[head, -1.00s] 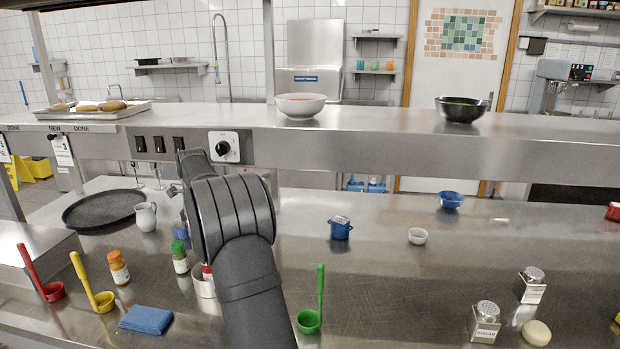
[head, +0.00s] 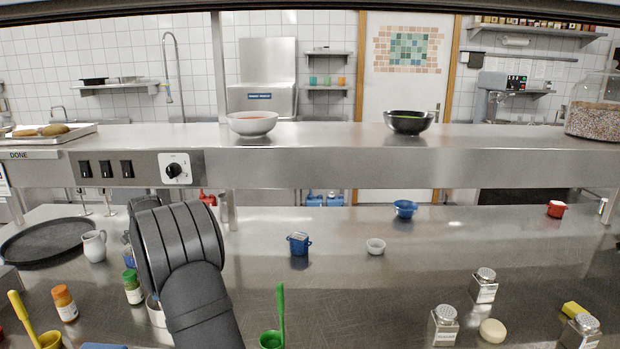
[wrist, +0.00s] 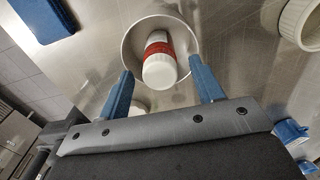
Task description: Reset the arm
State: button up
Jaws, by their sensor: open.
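My arm reaches over the steel counter (head: 340,300) in the head view, and its bulk hides my gripper there. In the wrist view my gripper (wrist: 165,85) shows two blue fingers standing apart with nothing held between them. Beyond the fingertips a metal bowl-like container (wrist: 136,42) holds a bottle (wrist: 159,62) with a white cap and a red label. The rim of this container (head: 154,312) shows beside my arm in the head view. I cannot tell the height of the fingers above it.
Close to my arm stand a green-capped bottle (head: 132,287), an orange-capped bottle (head: 64,303), a white jug (head: 93,246) and a green ladle (head: 281,318). A raised steel shelf (head: 330,170) crosses behind.

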notch_tip(320, 180, down, 4)
jog(key=shift+f, duration=0.1)
notch_tip(320, 180, up, 12)
jog(key=shift+r, duration=0.25)
notch_tip(320, 180, down, 12)
jog(key=shift+r, duration=0.1)
notch_tip(320, 180, up, 4)
jog(key=d+r, duration=0.7)
jog(key=d, duration=0.5)
jog(key=s+d, duration=0.3)
jog(key=s, duration=1.1)
jog(key=s+a+f, duration=0.2)
jog(key=a+f, duration=0.6)
jog(key=a, duration=0.3)
jog(key=shift+f+m, duration=0.3)
jog(key=shift+f, duration=0.1)
